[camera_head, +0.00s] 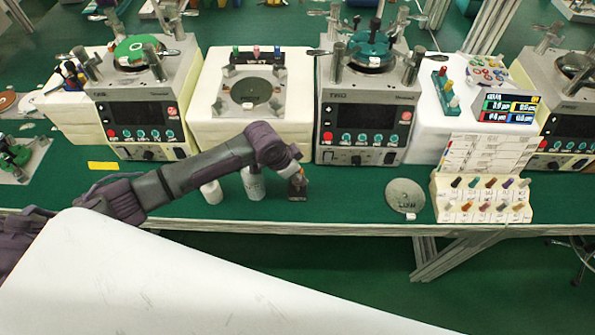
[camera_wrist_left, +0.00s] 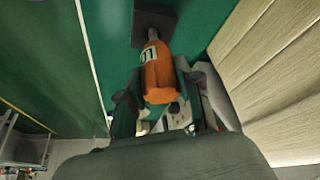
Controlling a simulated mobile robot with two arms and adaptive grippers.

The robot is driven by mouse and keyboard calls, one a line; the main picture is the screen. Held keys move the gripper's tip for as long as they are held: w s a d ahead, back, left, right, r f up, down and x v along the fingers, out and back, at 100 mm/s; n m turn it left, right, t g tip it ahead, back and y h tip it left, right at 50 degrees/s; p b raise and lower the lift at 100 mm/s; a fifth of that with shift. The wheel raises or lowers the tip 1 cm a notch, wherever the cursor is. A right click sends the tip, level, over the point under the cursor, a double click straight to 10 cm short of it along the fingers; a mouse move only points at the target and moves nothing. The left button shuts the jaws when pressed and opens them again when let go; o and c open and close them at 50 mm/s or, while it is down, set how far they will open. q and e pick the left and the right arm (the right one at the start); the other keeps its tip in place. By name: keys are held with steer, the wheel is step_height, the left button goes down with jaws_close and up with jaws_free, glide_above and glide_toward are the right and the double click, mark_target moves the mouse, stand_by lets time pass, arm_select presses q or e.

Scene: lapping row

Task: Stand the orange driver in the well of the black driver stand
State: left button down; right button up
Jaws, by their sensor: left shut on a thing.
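The orange driver (camera_wrist_left: 158,72) has a thick orange handle with a white number label and a thin grey shaft. My left gripper (camera_wrist_left: 155,92) is shut on its handle, with one finger on each side. In the left wrist view the shaft points at the black driver stand (camera_wrist_left: 142,22), a dark square block. Whether the tip is inside the well cannot be told. In the head view my left gripper (camera_head: 292,171) is just above the black stand (camera_head: 297,192), and only a bit of orange (camera_head: 304,177) shows there. My right gripper is not in view.
A white bottle (camera_head: 211,192) and a grey-white bottle (camera_head: 253,184) stand left of the stand. Lapping machines (camera_head: 368,110) line the back. Green table is bare between stand and disc.

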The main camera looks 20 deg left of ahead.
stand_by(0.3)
arm_select(q)
steer(key=c, duration=0.7)
jaws_free()
steer(key=shift+r, duration=0.15)
steer(key=v, duration=1.1)
steer(key=shift+s+r, duration=0.15)
steer(key=shift+r, duration=0.15)
